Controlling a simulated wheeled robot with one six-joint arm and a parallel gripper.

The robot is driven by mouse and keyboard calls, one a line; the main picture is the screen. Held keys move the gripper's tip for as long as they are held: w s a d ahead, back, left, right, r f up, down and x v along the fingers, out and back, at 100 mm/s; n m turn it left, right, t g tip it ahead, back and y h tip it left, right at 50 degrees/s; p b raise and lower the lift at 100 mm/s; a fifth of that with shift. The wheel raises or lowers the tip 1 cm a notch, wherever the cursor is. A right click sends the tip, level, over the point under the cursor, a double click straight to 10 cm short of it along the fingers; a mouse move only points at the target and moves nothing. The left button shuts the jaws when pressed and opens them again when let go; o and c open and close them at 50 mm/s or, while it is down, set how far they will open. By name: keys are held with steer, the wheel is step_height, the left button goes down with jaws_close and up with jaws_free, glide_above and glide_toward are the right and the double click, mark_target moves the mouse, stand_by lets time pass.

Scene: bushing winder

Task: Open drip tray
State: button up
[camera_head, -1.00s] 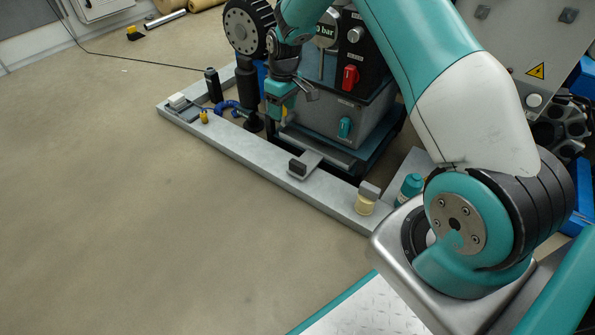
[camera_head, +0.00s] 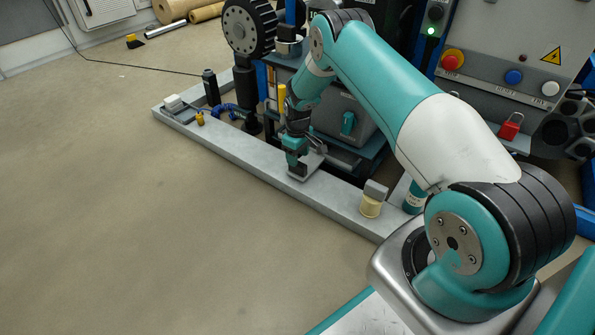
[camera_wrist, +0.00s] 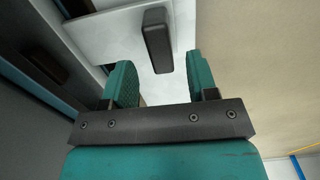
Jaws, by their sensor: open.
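The drip tray (camera_head: 313,161) is a flat grey plate over the long grey sill at the foot of the machine. Its dark block handle (camera_wrist: 157,41) stands out in the wrist view, in front of the pale tray plate (camera_wrist: 118,30). My gripper (camera_wrist: 162,78) is open, with one teal finger to each side of the handle's line. The handle looks just beyond the fingertips, and I see no contact. In the head view my gripper (camera_head: 296,166) is low over the tray's front and mostly hides the handle.
The grey sill (camera_head: 235,150) runs along the machine's front. A cream roll with a grey block (camera_head: 371,203) and a teal bottle (camera_head: 414,197) stand to the right. A black cylinder (camera_head: 211,87) stands to the left. The floor in front is clear.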

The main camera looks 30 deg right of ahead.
steer(key=shift+f+b, duration=0.75)
steer(key=shift+f, duration=1.15)
jaws_close()
